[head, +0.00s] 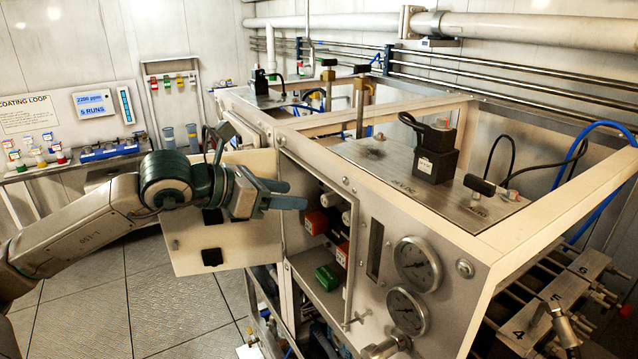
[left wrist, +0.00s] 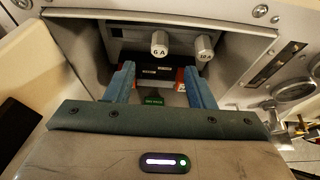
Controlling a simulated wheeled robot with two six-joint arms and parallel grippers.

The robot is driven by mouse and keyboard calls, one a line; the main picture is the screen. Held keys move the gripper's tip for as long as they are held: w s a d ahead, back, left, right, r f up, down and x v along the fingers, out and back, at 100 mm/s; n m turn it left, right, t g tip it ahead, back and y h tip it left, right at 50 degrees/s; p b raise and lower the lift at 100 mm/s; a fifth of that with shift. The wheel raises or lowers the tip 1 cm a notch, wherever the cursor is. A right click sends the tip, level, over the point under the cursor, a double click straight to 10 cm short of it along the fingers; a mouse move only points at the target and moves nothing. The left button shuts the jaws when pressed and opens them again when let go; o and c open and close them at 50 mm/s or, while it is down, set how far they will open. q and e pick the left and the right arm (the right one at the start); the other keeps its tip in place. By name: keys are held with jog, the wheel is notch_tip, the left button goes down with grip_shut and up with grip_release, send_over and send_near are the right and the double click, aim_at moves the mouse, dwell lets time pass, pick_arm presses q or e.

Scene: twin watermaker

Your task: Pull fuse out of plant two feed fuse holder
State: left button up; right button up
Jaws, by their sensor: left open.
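Two grey cylindrical fuse caps stick out inside the open control box. In the left wrist view one is marked 6 A (left wrist: 159,45) and the other, to its right, 10 A (left wrist: 204,50). In the head view they show as pale knobs, one (head: 329,200) left of the other (head: 347,217). I cannot read which is the plant two feed holder. My left gripper (head: 292,195) is at the box opening, pointing in at the caps. My right gripper is out of view.
The box's door (head: 220,240) hangs open below and behind my left gripper. Inside the box are orange-red blocks (head: 315,222) and a green block (head: 328,277). The front panel right of the opening carries pressure gauges (head: 416,262). A frame edge borders the opening.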

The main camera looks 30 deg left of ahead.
aim_at(324, 199)
pick_arm(q)
jog(key=shift+p+x, duration=1.95)
jog(key=shift+x, duration=0.4)
jog(key=shift+p+x, duration=0.6)
jog(key=shift+x, duration=0.35)
jog(key=shift+w+d+f+p, duration=0.25)
jog(key=shift+w+d+p, duration=0.1)
jog(key=shift+w, duration=0.2)
